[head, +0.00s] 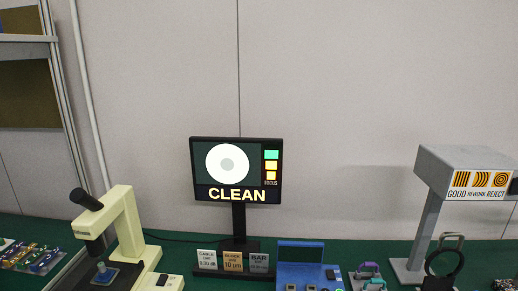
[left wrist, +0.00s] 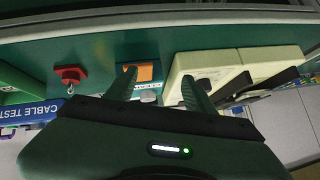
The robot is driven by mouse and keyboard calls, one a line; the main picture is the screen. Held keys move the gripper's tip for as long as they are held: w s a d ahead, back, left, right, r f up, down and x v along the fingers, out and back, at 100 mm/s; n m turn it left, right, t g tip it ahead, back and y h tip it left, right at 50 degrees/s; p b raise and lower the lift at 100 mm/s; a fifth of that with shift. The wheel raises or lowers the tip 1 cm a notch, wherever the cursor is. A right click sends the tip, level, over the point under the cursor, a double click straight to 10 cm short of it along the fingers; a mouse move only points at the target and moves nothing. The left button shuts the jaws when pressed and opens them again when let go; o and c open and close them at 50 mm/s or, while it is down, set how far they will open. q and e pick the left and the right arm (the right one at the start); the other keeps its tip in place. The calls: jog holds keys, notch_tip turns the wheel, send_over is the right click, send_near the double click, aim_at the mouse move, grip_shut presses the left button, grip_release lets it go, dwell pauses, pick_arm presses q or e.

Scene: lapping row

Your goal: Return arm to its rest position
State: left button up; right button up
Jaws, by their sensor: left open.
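My left gripper (left wrist: 160,82) shows in the left wrist view with its two dark green fingers spread apart. No object is held between them. An orange block or pad (left wrist: 145,72) shows beyond the left finger, apart from the grip as far as I can tell. The cream microscope (left wrist: 240,62) lies beyond the right finger. Neither arm shows in the head view, and my right gripper is in no view.
In the head view, the cream microscope (head: 126,222) stands at left. A monitor (head: 237,170) reads CLEAN; a blue fixture (head: 300,252) sits right of it. A grey post-mounted sign unit (head: 432,180) stands at right. A red fitting (left wrist: 70,76) shows in the wrist view.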

pick_arm(q)
jog(key=s+d+f+g+h, duration=0.1)
jog(key=s+f+g, duration=0.2)
jog(key=s, duration=0.4)
jog(key=s+d+f+g, duration=0.1)
jog(key=s+f+g, duration=0.2)
jog(key=s, duration=0.3)
notch_tip(320, 180, down, 26)
jog(key=s+g, duration=0.1)
jog(key=s, duration=0.1)
jog(key=s+a+f+g, duration=0.1)
jog(key=s+a+f, duration=0.2)
jog(key=s+f, duration=1.2)
jog(key=shift+s+f, duration=0.3)
jog(key=shift+s, duration=0.5)
